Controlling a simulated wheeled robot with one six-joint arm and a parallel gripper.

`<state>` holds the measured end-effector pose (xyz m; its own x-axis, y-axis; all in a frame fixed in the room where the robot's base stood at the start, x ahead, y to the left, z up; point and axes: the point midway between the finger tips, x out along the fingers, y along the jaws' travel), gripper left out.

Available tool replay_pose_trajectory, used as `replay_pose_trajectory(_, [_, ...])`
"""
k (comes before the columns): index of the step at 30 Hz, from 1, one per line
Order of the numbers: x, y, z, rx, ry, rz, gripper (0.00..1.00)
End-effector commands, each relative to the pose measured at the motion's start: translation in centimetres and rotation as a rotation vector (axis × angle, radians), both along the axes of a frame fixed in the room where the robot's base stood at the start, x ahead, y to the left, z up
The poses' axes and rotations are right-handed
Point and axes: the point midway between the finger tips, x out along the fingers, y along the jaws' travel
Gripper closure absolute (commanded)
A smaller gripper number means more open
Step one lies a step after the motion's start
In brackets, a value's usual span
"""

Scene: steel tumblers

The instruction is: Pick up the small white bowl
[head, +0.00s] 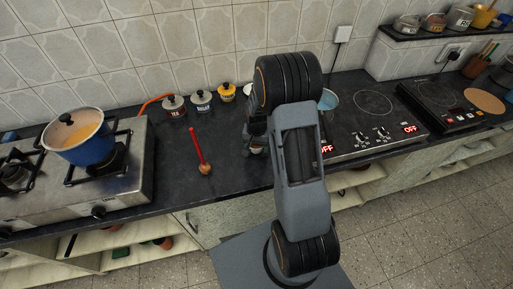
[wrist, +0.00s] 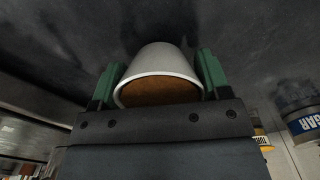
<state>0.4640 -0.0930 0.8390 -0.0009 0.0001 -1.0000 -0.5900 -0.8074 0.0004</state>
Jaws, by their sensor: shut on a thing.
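The small white bowl (wrist: 160,58) sits between the two green fingers of my gripper (wrist: 162,74) in the wrist view. The fingers are shut on its sides. Its rim faces the wrist camera and its inside looks brown; I cannot tell whether that is contents or colour. In the head view my gripper (head: 257,141) is over the dark counter, left of my arm, and is mostly hidden by it. The bowl is hardly visible there, and I cannot tell whether it touches the counter.
A red-handled spoon (head: 199,152) lies left on the counter (head: 178,172). Several labelled jars, including a sugar jar (head: 201,101), stand along the tiled wall. A blue pot (head: 82,144) is on the gas stove at left. A cooktop (head: 365,112) is at right.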

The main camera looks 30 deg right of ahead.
Motion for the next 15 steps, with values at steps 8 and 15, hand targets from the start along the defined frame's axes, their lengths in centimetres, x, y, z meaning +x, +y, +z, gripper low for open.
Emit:
replay_pose_trajectory(8, [-0.3, 3.0, 5.3, -0.002, -0.007, 0.007, 0.56])
replay_pose_trajectory(15, [-1.2, 7.8, 8.9, 0.000, -0.004, 0.007, 0.56])
